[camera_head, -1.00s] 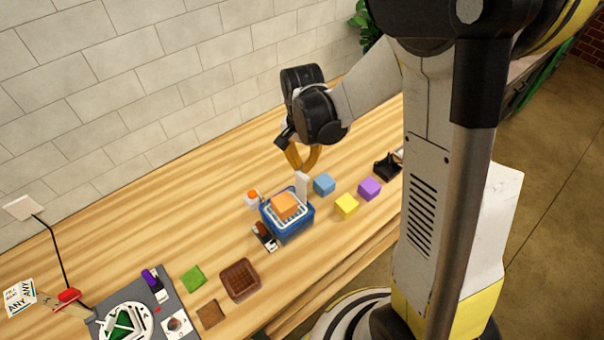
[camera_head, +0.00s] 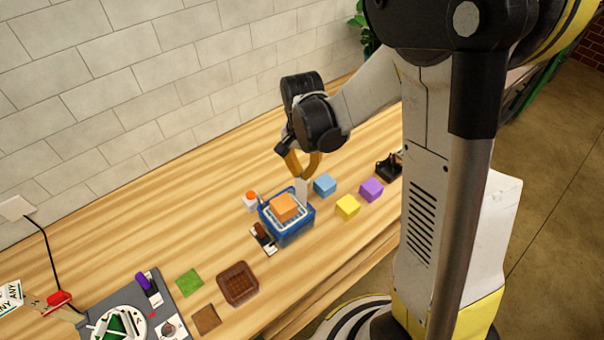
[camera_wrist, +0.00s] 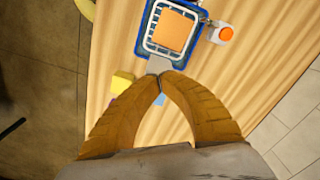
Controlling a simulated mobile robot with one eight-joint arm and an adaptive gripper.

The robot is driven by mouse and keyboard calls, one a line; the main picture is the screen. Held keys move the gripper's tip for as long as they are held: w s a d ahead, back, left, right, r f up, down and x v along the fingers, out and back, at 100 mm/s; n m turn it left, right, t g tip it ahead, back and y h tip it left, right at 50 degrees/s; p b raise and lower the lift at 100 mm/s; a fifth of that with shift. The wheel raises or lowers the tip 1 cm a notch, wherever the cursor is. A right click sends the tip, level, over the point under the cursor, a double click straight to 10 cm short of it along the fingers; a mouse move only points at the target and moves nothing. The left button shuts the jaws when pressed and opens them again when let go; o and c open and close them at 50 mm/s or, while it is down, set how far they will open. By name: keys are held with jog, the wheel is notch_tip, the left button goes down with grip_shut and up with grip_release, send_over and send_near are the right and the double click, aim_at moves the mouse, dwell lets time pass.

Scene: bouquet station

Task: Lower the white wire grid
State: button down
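The white wire grid (camera_wrist: 168,36) sits in the mouth of a blue box (camera_head: 292,236), with an orange block (camera_head: 284,207) on it. A pale upright tab (camera_head: 300,190) stands at the box's far right side; its flat face also shows in the wrist view (camera_wrist: 158,64). My gripper (camera_head: 301,176) is just above the tab, fingers pointing down. In the wrist view my fingertips (camera_wrist: 161,75) meet at the tab's near end. I see nothing clearly held between them; whether they touch the tab is hard to tell.
An orange-topped white button (camera_head: 251,198) is beside the box. Blue (camera_head: 325,185), yellow (camera_head: 347,206) and purple (camera_head: 371,189) blocks stand to its right. A brown tray (camera_head: 238,283) and green tile (camera_head: 190,282) lie left of it.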

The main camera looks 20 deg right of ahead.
aim_at(302, 187)
jog(key=shift+f, duration=0.15)
jog(key=shift+f+b, duration=1.4)
jog(key=shift+b, duration=0.15)
jog(key=shift+f, duration=0.1)
jog(key=shift+f+b, duration=0.9)
jog(key=shift+b, duration=0.05)
jog(key=shift+f, duration=0.1)
jog(key=shift+f+b, duration=0.75)
jog(key=shift+b, duration=0.05)
jog(key=shift+r+p, duration=1.75)
jog(key=shift+r, duration=0.9)
